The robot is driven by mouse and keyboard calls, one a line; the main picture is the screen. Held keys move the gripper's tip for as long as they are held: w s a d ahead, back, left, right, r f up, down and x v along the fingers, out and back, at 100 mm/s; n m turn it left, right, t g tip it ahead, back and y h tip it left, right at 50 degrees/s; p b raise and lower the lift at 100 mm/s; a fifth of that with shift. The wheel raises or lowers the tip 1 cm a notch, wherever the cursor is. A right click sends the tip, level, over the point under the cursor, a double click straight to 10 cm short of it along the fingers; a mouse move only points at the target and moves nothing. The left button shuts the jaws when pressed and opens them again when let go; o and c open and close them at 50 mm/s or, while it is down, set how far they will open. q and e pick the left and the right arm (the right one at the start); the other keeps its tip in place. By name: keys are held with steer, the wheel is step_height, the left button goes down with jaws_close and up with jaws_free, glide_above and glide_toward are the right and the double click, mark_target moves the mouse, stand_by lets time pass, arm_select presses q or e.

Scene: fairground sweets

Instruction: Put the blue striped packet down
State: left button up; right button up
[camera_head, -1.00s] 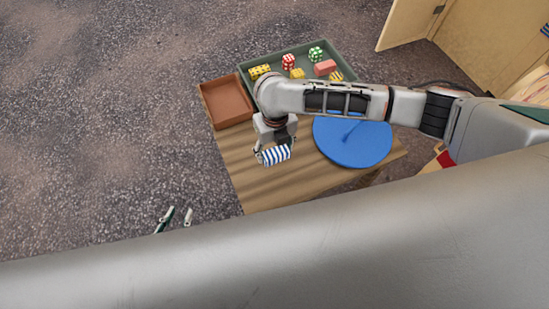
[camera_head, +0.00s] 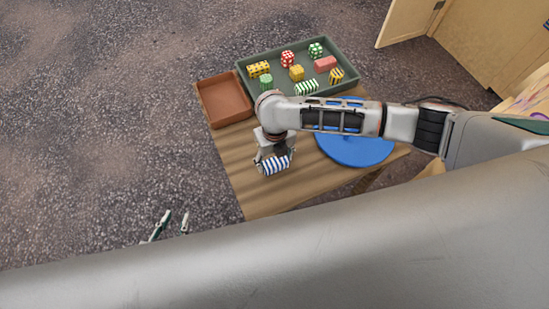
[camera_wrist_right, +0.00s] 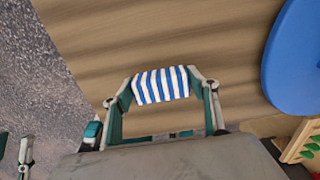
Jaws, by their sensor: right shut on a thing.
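The blue striped packet (camera_head: 276,166) is white with blue stripes. My right gripper (camera_head: 274,164) is shut on it, low over the front left part of the wooden table (camera_head: 228,160). In the right wrist view the packet (camera_wrist_right: 160,85) sits between the two fingers of the right gripper (camera_wrist_right: 161,88), with bare wood beyond it. I cannot tell whether the packet touches the table. My left gripper (camera_head: 172,225) shows at the lower left over the ground, fingers apart and empty.
A green tray (camera_head: 245,62) with several coloured sweets stands at the back. An empty brown tray (camera_head: 224,99) is left of it. A blue round disc (camera_head: 362,152) lies on the right, partly behind my right arm. Bare wood surrounds the packet.

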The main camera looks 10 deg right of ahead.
steer(key=o, duration=1.1)
